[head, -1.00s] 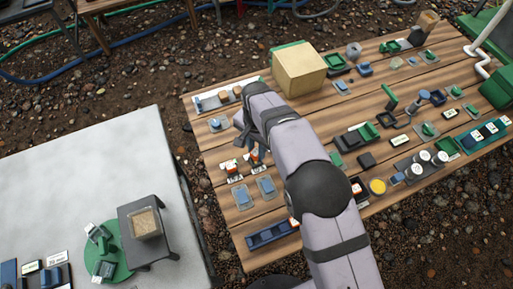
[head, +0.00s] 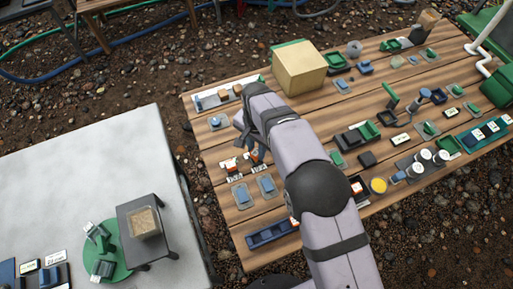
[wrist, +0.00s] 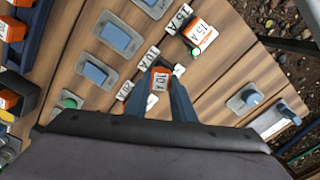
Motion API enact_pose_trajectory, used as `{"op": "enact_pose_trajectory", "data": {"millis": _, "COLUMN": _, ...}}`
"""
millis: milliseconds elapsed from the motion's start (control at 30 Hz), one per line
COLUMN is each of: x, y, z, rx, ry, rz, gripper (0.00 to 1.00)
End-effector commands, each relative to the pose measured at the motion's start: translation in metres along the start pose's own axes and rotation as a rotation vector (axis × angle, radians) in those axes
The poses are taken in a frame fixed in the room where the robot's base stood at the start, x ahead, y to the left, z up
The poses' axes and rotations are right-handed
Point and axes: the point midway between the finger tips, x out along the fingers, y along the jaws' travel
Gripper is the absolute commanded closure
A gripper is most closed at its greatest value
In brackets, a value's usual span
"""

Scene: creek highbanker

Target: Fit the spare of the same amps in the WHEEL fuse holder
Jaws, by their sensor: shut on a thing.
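My gripper (wrist: 162,86) is shut on an orange fuse (wrist: 160,78) marked 10 A, between its two blue-grey fingers in the wrist view. A second orange fuse (wrist: 203,33), marked 15 A, stands by a 15 A label (wrist: 179,19) ahead and to the right. A 10 A label (wrist: 149,59) lies just beyond the held fuse, and a 20 A label (wrist: 125,91) is left of it. In the head view my gripper (head: 247,143) is low over the left part of the wooden table, by the small fuses (head: 230,165). I cannot identify the WHEEL holder by its label.
Blue switches on grey plates (wrist: 118,37) lie left of the fuse row. Dark holders with orange parts (wrist: 10,99) are at the wrist view's left edge. A tan box (head: 298,70) stands behind my arm. Many small parts crowd the wooden table. A grey table (head: 80,190) is at left.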

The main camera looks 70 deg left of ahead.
Motion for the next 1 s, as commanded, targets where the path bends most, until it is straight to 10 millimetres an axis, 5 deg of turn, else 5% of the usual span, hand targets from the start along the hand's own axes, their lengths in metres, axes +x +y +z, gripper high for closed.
{"op": "enact_pose_trajectory", "data": {"millis": 1000, "x": 0.0088, "y": -0.0001, "z": -0.0001, "rx": 0.0, "ry": 0.0, "rz": -0.001, "gripper": 0.99}}
